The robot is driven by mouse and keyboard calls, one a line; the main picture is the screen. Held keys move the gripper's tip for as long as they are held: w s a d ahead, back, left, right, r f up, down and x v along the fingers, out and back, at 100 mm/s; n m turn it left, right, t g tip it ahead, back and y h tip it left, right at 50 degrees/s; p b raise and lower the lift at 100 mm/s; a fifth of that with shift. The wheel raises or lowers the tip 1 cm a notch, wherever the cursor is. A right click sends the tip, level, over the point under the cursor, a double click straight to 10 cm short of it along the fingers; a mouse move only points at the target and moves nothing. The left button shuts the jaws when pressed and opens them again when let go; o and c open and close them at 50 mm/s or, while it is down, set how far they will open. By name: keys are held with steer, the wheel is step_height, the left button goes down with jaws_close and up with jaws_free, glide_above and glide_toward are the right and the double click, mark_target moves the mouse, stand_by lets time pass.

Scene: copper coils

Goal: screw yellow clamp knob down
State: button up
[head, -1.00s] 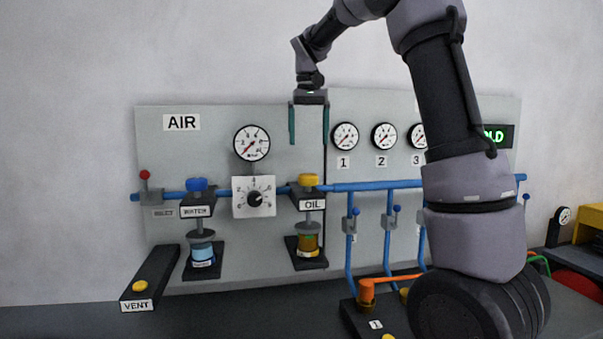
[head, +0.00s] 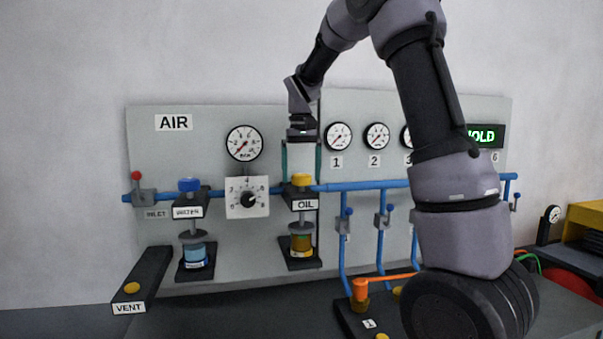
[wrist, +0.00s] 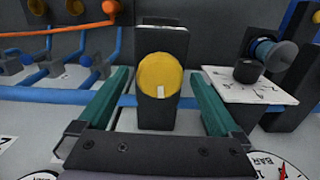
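The yellow clamp knob (head: 302,180) sits on top of the black clamp labelled OIL (head: 305,204). Below it, a jar of amber liquid (head: 301,243) stands on the clamp's lower ledge. My gripper (head: 301,168) points down just above the knob, its two green fingers apart. In the wrist view the round yellow knob (wrist: 160,75), with a small white mark, lies between and beyond the open fingers of my gripper (wrist: 161,88). I see no finger touching it.
A blue pipe (head: 365,186) runs across the panel behind the clamp. A white dial plate (head: 247,198) stands close on the left, and the WATER clamp with its blue knob (head: 189,185) is farther left. Gauges (head: 338,136) hang above right. An orange handle (head: 361,290) is lower right.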

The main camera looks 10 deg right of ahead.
mark_target(302, 175)
steer(key=c, duration=1.2)
steer(key=shift+m, duration=0.8)
steer(key=o, duration=1.3)
steer(key=shift+r, duration=0.15)
step_height(302, 175, up, 10)
steer(key=shift+r, duration=0.25)
